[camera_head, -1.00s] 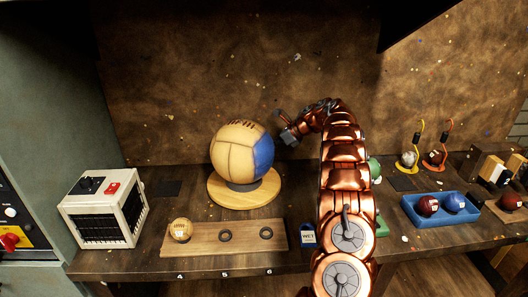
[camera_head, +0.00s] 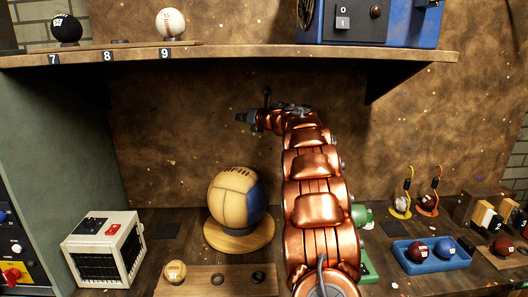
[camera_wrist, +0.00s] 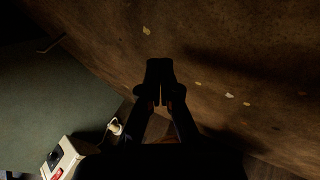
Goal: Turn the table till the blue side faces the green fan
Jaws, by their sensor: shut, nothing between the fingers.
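A large tan leather ball (camera_head: 230,200) with a blue side (camera_head: 257,200) sits on a round wooden turntable (camera_head: 240,241) on the bench. The blue side faces right in the head view. A green object (camera_head: 362,216), likely the green fan, stands right of the turntable, mostly hidden behind my arm. My gripper (camera_head: 242,118) is shut and empty, raised above the ball near the back wall and touching nothing visible. The wrist view shows its dark fingers (camera_wrist: 160,98) close together against the brown wall; the ball cannot be made out there.
A white heater-like box (camera_head: 105,248) stands at left. A wooden board (camera_head: 205,282) with a small ball lies in front of the turntable. A blue tray (camera_head: 430,255) with two balls is at right. A shelf (camera_head: 240,55) with balls and a blue machine hangs above my gripper.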

